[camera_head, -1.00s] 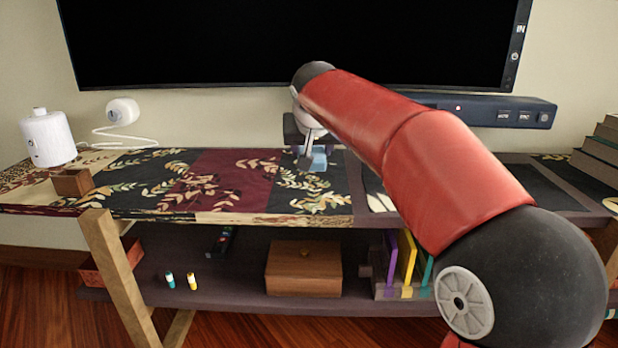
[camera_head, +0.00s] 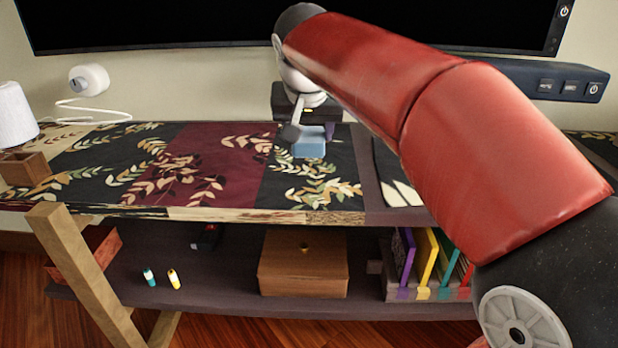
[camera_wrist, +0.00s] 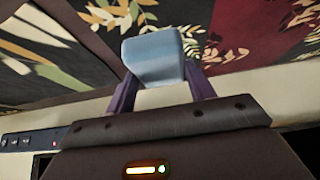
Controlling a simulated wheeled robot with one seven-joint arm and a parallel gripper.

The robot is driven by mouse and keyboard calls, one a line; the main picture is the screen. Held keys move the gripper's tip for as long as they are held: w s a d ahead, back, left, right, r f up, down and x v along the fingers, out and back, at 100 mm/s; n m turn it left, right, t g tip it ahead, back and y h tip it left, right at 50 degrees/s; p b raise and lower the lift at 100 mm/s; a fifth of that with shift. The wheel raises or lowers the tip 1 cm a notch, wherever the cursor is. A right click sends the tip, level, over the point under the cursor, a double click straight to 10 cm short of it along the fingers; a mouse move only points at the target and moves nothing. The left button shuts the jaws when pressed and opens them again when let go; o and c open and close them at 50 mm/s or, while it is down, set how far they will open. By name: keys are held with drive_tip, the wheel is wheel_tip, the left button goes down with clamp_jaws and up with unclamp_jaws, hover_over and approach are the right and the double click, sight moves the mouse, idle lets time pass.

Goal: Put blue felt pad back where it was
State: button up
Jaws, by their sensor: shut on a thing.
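The blue felt pad (camera_head: 309,144) is a small light-blue block over the black leaf-patterned panel near the back of the upper shelf. My gripper (camera_head: 304,125) is shut on it. In the wrist view the pad (camera_wrist: 153,56) shows between the two purple fingers of my gripper (camera_wrist: 160,84). I cannot tell whether the pad touches the shelf top or hangs just above it.
A large black screen (camera_head: 160,20) and a dark bar (camera_head: 545,82) are behind. A wooden box (camera_head: 303,275) and upright books (camera_head: 425,260) stand on the lower shelf.

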wheel_tip(320, 180, down, 9)
drive_tip(key=shift+r+b, duration=0.15)
drive_tip(key=shift+b, duration=0.6)
drive_tip(key=o, duration=0.8)
drive_tip(key=shift+o, duration=0.4)
drive_tip(key=p+v, duration=0.1)
drive_tip(key=v, duration=1.1)
drive_tip(key=shift+p, duration=0.3)
drive_tip(key=s+d+f+g, duration=0.1)
drive_tip(key=s+d+f, duration=1.5)
drive_tip(key=s+f, duration=0.3)
